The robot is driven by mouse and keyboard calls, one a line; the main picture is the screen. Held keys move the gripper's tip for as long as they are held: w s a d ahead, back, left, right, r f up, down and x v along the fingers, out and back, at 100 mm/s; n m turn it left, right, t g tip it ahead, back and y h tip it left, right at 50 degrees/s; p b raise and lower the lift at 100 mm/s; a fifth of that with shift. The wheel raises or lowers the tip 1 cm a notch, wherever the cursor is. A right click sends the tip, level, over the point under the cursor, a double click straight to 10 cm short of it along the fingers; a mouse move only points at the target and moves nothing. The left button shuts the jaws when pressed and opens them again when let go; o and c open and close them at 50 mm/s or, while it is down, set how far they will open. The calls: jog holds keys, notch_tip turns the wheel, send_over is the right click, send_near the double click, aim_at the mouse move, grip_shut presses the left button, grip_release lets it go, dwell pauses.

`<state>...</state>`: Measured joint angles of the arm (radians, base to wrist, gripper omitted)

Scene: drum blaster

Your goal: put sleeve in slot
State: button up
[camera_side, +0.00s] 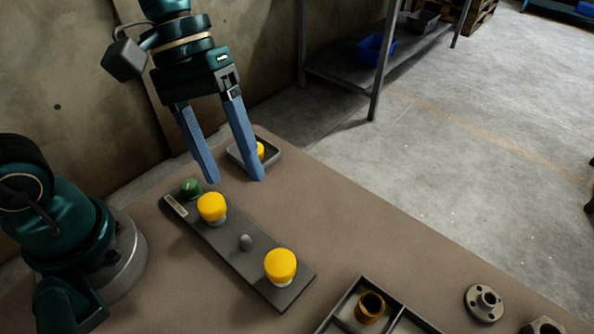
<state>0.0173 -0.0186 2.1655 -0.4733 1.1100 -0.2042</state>
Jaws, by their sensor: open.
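My gripper (237,180) is open and empty, its two blue fingers pointing down above the far end of the table. A bronze-brown ring that looks like the sleeve (370,307) stands upright in a compartment of the grey divided tray (345,299) at the front, cut off by the bottom edge. My gripper is well away from it, up and to the left. I cannot tell which compartment is the slot.
A small tray (272,157) with a yellow piece (260,150) lies behind the fingers. A flanged metal part (484,303) lies at right. The table's middle right is clear.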

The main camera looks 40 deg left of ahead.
jog(key=s+a+r+m+t+y, duration=0.2)
jog(key=s+a+m+t+y, duration=0.1)
jog(key=a+t, duration=0.3)
jog(key=shift+a+m+y, duration=0.9)
jog(key=shift+a, duration=0.45)
